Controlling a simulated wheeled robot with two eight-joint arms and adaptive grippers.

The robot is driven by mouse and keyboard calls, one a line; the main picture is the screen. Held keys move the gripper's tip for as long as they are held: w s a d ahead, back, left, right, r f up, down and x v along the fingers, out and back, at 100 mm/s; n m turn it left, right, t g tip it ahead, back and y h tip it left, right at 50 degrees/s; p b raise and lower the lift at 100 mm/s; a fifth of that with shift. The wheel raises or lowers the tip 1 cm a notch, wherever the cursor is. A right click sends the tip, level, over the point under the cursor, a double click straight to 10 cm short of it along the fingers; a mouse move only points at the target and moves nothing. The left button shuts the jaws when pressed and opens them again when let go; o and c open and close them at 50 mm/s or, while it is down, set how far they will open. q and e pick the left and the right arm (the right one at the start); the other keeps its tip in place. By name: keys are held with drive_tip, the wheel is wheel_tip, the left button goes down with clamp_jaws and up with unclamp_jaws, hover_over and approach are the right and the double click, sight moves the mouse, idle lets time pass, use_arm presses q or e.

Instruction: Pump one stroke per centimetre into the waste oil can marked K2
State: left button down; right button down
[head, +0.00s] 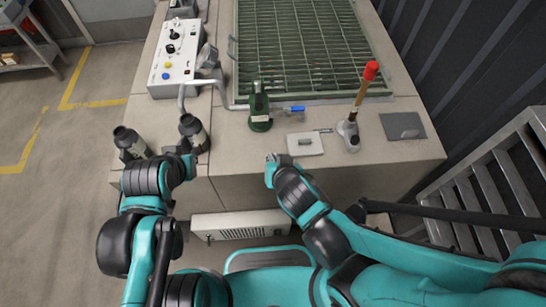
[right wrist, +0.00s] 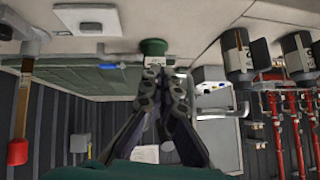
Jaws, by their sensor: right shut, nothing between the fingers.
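A lever with a red grip (head: 371,72) and a wooden shaft rises from a grey base (head: 349,136) on the worktop. A green bottle-like vessel (head: 260,108) stands at the grate's front edge, a blue-handled part (head: 294,109) beside it. Two dark cans (head: 130,142) (head: 193,132) stand at the left front; they show in the right wrist view too (right wrist: 237,62). No K2 mark is legible. My right gripper (head: 279,160) is shut and empty at the worktop's front edge, apart from the lever. My left gripper (head: 187,160) is by the right-hand can; its fingers are unclear.
A white control box (head: 178,57) with knobs stands at the left back. A green grate (head: 300,45) fills the middle. A white plate (head: 305,144) and a grey plate (head: 403,126) lie at the front. Metal steps (head: 490,180) stand at the right.

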drive_tip(key=d+r+g+h, duration=0.1)
drive_tip(key=d+r+g, duration=0.2)
drive_tip(key=d+r, duration=0.8)
drive_tip(key=w+a+r+g+p, duration=0.2)
drive_tip(key=w+a+r+p, duration=0.9)
drive_tip(key=p, duration=0.5)
drive_tip(key=w+r, duration=0.2)
drive_tip(key=w, duration=0.1)
drive_tip(key=shift+w+r+m+g+y+p, duration=0.25)
drive_tip(key=shift+r+m+g+y+p, duration=0.05)
drive_tip(key=shift+g+y, duration=0.1)
